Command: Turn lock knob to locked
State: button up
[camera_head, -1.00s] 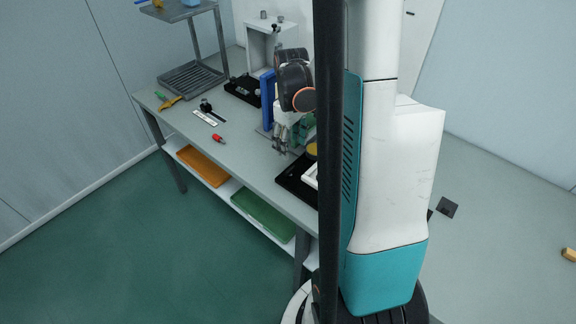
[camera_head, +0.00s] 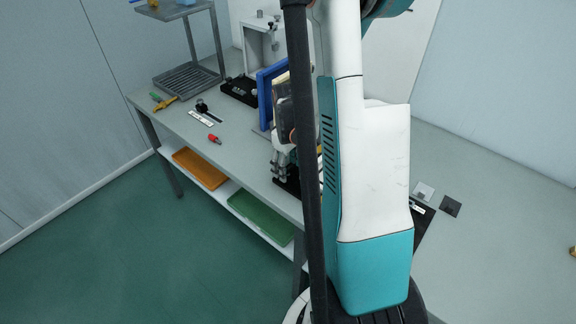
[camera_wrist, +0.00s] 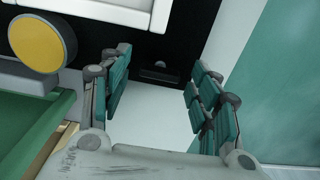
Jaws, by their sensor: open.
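In the wrist view, my gripper (camera_wrist: 160,70) is open, with a teal-padded finger on each side and nothing held. Between the fingertips, a small dark fitting with a grey rounded top (camera_wrist: 160,66) shows on a black panel (camera_wrist: 185,22); I cannot tell if it is the lock knob. A round yellow disc with a dark rim (camera_wrist: 36,42) is to the left of the fingers, apart from them. In the head view, my gripper (camera_head: 280,165) is low over the bench's front edge, by a mostly hidden black base; no knob is clear there.
A green part (camera_wrist: 30,125) is close to the left finger in the wrist view. In the head view, a blue upright panel (camera_head: 265,98) stands behind my gripper on the grey bench (camera_head: 175,122). A red item (camera_head: 215,139) lies to the left.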

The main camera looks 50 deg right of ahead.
grip_shut()
jog(key=shift+m, duration=0.4)
jog(key=m, duration=0.3)
jog(key=shift+w+m+b, duration=0.1)
jog(key=shift+m+b, duration=0.3)
jog(key=m, duration=0.4)
jog(key=shift+b, duration=0.3)
jog(key=m, duration=0.9)
jog(key=shift+b, duration=0.4)
jog(key=shift+m, duration=0.4)
jog(key=c, duration=0.8)
grip_release()
jog(key=shift+r, duration=0.1)
jog(key=shift+c, duration=0.2)
